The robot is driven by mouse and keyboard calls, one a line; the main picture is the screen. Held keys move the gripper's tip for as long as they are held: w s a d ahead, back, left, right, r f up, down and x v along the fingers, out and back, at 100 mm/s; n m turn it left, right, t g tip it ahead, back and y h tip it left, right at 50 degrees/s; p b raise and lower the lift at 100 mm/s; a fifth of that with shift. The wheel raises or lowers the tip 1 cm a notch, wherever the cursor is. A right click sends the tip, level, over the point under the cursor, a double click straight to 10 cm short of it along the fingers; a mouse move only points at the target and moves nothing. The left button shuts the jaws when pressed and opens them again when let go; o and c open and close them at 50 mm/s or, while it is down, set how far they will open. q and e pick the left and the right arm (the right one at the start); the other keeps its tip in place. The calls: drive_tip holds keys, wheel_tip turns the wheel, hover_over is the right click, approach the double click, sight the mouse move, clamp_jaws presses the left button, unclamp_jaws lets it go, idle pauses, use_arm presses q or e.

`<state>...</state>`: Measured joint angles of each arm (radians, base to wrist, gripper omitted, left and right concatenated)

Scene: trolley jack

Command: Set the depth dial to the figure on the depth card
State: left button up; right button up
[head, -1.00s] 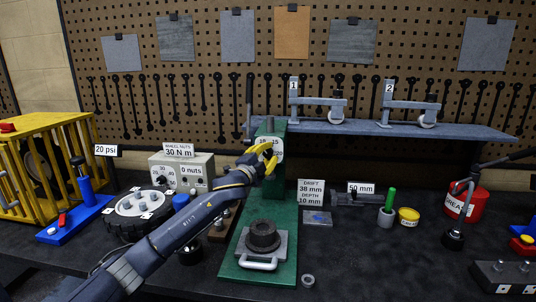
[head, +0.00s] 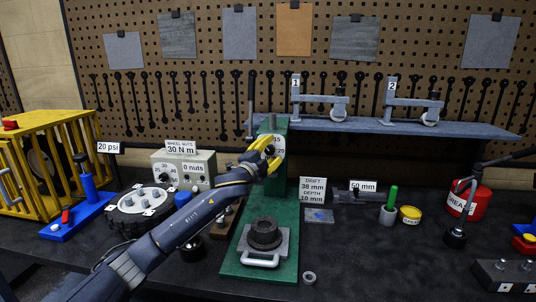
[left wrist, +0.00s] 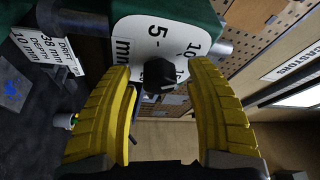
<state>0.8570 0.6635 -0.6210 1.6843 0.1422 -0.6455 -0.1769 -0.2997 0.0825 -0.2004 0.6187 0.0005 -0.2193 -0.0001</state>
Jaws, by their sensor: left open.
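The depth dial is a white plate (head: 279,146) with black figures on the green press (head: 262,212). In the left wrist view its black knob (left wrist: 158,74) lies between my fingers, and 5, 10 and mm are readable on the plate (left wrist: 148,38). Where the knob points I cannot tell. My left gripper (left wrist: 163,72) is open, with a yellow finger on either side of the knob and gaps showing; in the head view it (head: 267,153) partly covers the dial. The depth card (head: 312,191) reads drift 38 mm, depth 10 mm. My right gripper is not in view.
A cup with a green stick (head: 388,212), a yellow tin (head: 410,215) and a red grease bucket (head: 467,201) stand right of the press. A grey gauge box (head: 203,166) and a round dark hub (head: 140,207) are left. A shelf (head: 400,126) runs behind.

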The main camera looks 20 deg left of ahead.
use_arm(q)
drive_tip(key=s+a+f, duration=0.1)
drive_tip(key=s, duration=1)
drive_tip(key=shift+s+a+f, duration=0.3)
drive_tip(key=shift+s+a, duration=0.05)
